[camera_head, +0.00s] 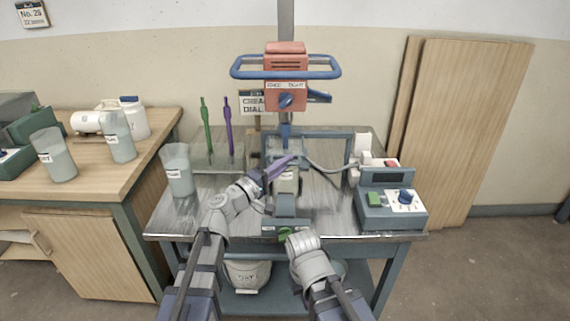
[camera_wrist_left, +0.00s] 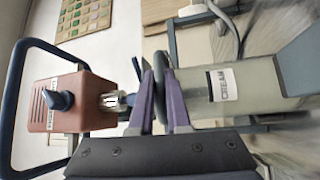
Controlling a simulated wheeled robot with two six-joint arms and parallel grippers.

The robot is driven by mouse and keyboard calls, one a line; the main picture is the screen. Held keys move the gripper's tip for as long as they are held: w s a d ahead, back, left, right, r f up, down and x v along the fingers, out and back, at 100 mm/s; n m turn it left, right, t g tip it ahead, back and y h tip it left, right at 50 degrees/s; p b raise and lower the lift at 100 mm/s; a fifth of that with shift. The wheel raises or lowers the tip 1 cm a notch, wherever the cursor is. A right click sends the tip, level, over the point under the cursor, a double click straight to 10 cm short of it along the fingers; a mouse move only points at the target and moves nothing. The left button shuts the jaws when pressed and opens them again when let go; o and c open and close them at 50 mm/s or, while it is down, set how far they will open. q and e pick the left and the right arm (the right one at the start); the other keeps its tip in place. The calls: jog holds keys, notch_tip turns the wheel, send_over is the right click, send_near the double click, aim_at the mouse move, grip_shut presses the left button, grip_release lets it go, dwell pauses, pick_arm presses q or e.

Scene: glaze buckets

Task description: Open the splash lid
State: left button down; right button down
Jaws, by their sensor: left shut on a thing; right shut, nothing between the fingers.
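The mixer (camera_head: 286,95) has a red head and a blue handlebar, and it also shows in the left wrist view (camera_wrist_left: 75,100). Below it stands the grey bucket (camera_head: 286,185) with a CREAM label, which lies sideways in the left wrist view (camera_wrist_left: 235,85). A dark curved edge at the bucket's mouth, which looks like the splash lid (camera_wrist_left: 162,75), is between my left gripper's purple fingers (camera_wrist_left: 163,105). My left gripper (camera_head: 282,167) is shut on it. My right gripper (camera_head: 289,238) is low at the table's front edge, shut and empty; its fingers are hard to make out.
A control box (camera_head: 390,205) with a dial stands on the right of the metal table (camera_head: 185,222). A jar (camera_head: 177,172) and a rack with green (camera_head: 206,130) and purple (camera_head: 228,130) tools stand left. A wooden bench (camera_head: 95,165) is further left.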

pick_arm(q)
jog(key=shift+d, duration=0.1)
jog(key=d, duration=1.2)
jog(key=c, duration=0.9)
grip_release()
jog(key=b+v, duration=0.1)
jog(key=v, duration=0.7)
